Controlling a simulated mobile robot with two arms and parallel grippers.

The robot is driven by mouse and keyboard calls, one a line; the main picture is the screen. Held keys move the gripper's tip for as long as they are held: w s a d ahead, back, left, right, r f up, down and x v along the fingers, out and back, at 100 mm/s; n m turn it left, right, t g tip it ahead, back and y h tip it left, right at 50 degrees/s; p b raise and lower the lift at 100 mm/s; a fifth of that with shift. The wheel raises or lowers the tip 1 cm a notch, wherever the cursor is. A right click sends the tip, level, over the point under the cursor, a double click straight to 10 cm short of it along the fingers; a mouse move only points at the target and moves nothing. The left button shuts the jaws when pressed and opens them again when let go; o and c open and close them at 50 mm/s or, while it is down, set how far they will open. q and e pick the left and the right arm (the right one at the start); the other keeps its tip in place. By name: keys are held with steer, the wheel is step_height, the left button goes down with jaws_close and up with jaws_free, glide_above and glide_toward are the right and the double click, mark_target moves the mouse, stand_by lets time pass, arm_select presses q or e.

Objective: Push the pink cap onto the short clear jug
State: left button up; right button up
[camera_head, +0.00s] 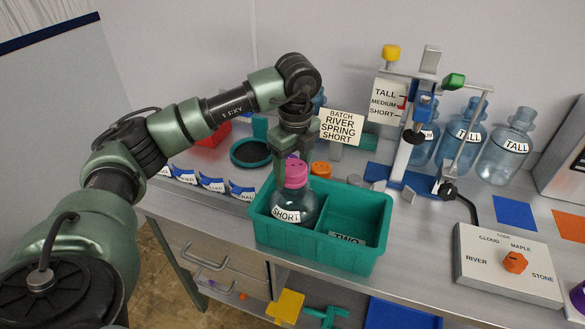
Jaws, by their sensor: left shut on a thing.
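The short clear jug (292,208), labelled SHORT, stands upright in the left compartment of the green two-part crate (310,242). The pink cap (296,173) is at the top of the jug's neck; I cannot tell how far down it sits. My left gripper (293,177) points down over the jug, shut on the pink cap, with its fingers partly hiding it. My right gripper is not in view.
An orange cap (321,169) is behind the crate. The crate's right compartment, marked TWO, is empty. Tall jugs (506,146) and a clamp stand (410,140) are at the back right. A dial box (508,264) is at the front right.

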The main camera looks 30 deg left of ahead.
arm_select(q)
steer(key=shift+f+b, duration=0.4)
steer(key=shift+f, duration=0.15)
stand_by(0.4)
steer(key=o, duration=1.4)
steer(key=shift+c, duration=0.2)
steer(key=o, duration=0.4)
steer(key=shift+c, duration=0.2)
steer(key=shift+r, duration=0.15)
steer(key=shift+r+p, duration=2.75)
steer(key=shift+r, duration=1.2)
